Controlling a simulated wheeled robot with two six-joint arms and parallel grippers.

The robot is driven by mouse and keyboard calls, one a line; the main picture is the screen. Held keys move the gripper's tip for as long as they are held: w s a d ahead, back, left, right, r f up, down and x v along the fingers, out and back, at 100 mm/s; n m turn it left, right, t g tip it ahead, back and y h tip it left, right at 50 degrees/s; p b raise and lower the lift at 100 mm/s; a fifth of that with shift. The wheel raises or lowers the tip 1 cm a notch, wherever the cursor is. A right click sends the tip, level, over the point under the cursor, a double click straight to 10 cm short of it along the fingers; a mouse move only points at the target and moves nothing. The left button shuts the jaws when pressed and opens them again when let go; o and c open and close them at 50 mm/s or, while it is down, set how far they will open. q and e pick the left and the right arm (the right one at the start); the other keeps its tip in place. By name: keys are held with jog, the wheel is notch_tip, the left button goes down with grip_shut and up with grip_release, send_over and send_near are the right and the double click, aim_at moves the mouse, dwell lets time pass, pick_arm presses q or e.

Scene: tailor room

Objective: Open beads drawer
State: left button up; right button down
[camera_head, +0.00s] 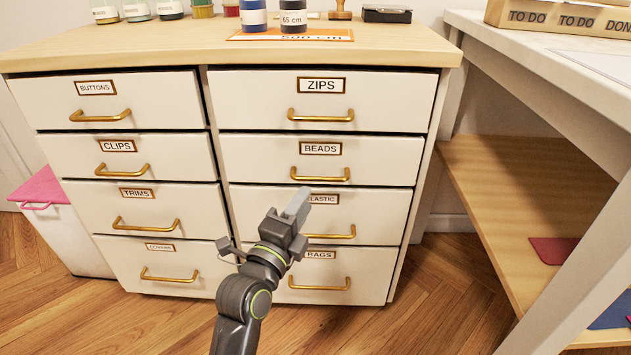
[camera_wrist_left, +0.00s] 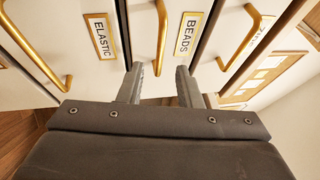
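The beads drawer (camera_head: 375,159) is a white front in the right column of the cabinet, second from the top, and looks closed. Its label reads BEADS, and its brass bar handle (camera_head: 320,176) sits below the label. My left gripper (camera_head: 297,204) is just below and left of that handle, in front of the elastic drawer (camera_head: 375,212). In the left wrist view my left gripper (camera_wrist_left: 159,80) is open, and the beads handle (camera_wrist_left: 162,35) lines up with the gap between its fingers. I cannot tell if it touches. My right gripper is not in view.
The zips drawer (camera_head: 390,100) is above and the bags drawer (camera_head: 375,270) below. Bottles and a stamp stand on the cabinet top (camera_head: 150,45). A white table (camera_head: 545,65) with a wooden shelf (camera_head: 510,170) stands at the right. A white bin with a pink lid (camera_head: 40,190) is at left.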

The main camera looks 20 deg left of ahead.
aim_at(315, 184)
pick_arm(q)
jog(key=x, duration=0.6)
jog(key=shift+w, duration=0.2)
jog(key=shift+c, duration=0.2)
grip_shut()
